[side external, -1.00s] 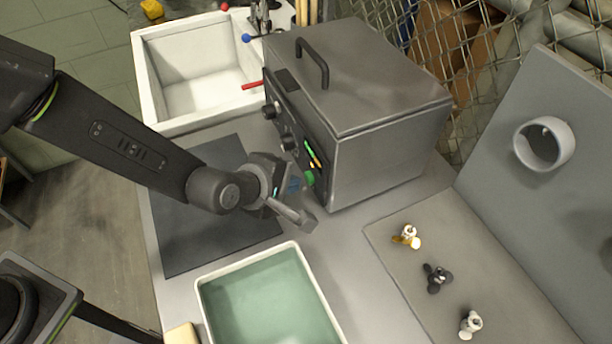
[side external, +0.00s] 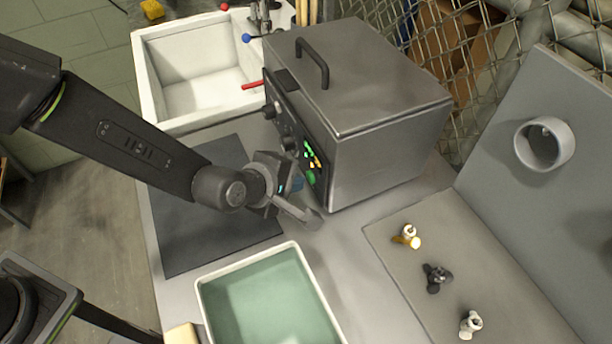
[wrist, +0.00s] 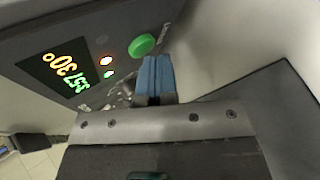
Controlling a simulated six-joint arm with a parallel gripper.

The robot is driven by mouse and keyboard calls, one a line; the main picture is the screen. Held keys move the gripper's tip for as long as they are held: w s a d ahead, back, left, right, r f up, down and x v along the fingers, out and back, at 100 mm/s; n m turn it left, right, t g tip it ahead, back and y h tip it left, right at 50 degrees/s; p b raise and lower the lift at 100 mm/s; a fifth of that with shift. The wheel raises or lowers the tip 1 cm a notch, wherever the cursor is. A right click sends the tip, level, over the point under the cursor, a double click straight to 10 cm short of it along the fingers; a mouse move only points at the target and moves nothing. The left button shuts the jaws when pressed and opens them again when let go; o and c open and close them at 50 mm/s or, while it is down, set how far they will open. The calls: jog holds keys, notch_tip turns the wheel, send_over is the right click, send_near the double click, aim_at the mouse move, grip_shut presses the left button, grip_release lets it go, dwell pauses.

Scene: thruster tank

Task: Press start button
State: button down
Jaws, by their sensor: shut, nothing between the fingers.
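The thruster tank (side external: 385,115) is a grey metal box with a lid handle and a dark front panel. The round green start button (side external: 311,178) is low on the panel at its near end. It also shows in the wrist view (wrist: 142,44), beside two small lit lamps. My gripper (side external: 297,184) is shut and empty, its blue fingertips (wrist: 154,75) close together. The tips are close to the button, just below it in the wrist view; I cannot tell whether they touch. The display (wrist: 66,70) shows orange "30°" and green digits that look like 357.
A tray of green liquid (side external: 270,305) lies in front. Several small fittings lie on a grey board (side external: 390,255) at right. A dark mat (side external: 190,240) lies under my arm.

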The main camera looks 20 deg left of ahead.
dwell(0.4)
jog(key=shift+s+a, duration=0.6)
jog(key=shift+s+a, duration=1.8)
jog(key=s+a+r+m+g, duration=0.1)
jog(key=s+a+r+m, duration=0.1)
jog(key=a+r+m, duration=0.85)
jog(key=s+a+r+m+g+y, duration=0.1)
jog(key=s+a+r+m, duration=0.1)
jog(key=s+a+r, duration=0.2)
jog(key=s+a+r+m+g+y, duration=0.1)
jog(key=s+a+r+m+y, duration=0.1)
jog(key=s+a+r, duration=0.3)
jog(key=s+a+m, duration=0.1)
jog(key=s+a, duration=0.2)
jog(key=a, duration=0.1)
jog(key=shift+s+a+y, duration=0.25)
jog(key=shift+a+y, duration=0.05)
jog(key=shift+a, duration=0.05)
